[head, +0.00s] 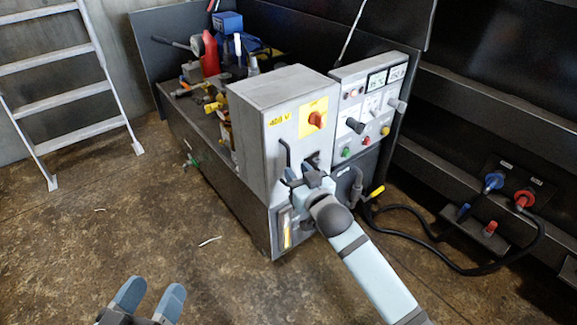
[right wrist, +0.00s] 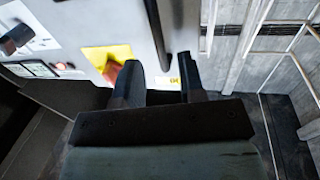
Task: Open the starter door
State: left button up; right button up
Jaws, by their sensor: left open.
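The starter door (head: 292,128) is the grey front of a box cabinet. It bears a yellow 400 V label, a red rotary switch on a yellow plate (head: 313,118) and a black vertical handle (head: 284,158). The door looks shut. My right gripper (head: 303,177) is at the handle's lower end. In the right wrist view its two dark fingers (right wrist: 158,80) stand apart, with the dark handle bar (right wrist: 157,35) reaching toward the gap between them. I cannot tell if they touch it. My left gripper (head: 147,295) is open and empty over the floor at the bottom left.
A control panel (head: 368,100) with knobs and buttons stands right of the cabinet. Tools and a red container (head: 209,54) lie on the machine behind. A ladder (head: 68,75) leans at the left. Black cables (head: 440,265) and plugs lie at the right. The floor in front-left is mostly clear.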

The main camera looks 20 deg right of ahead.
aim_at(289, 162)
jog(key=w, duration=0.1)
jog(key=w+b, duration=0.1)
jog(key=w, duration=0.3)
jog(key=shift+w+a, duration=0.15)
jog(key=shift+a, duration=0.25)
pick_arm(q)
notch_tip(289, 162, down, 3)
jog(key=shift+d+r+g, duration=0.1)
jog(key=shift+r+g, duration=0.05)
jog(key=shift+g, duration=0.35)
pick_arm(e)
grip_shut()
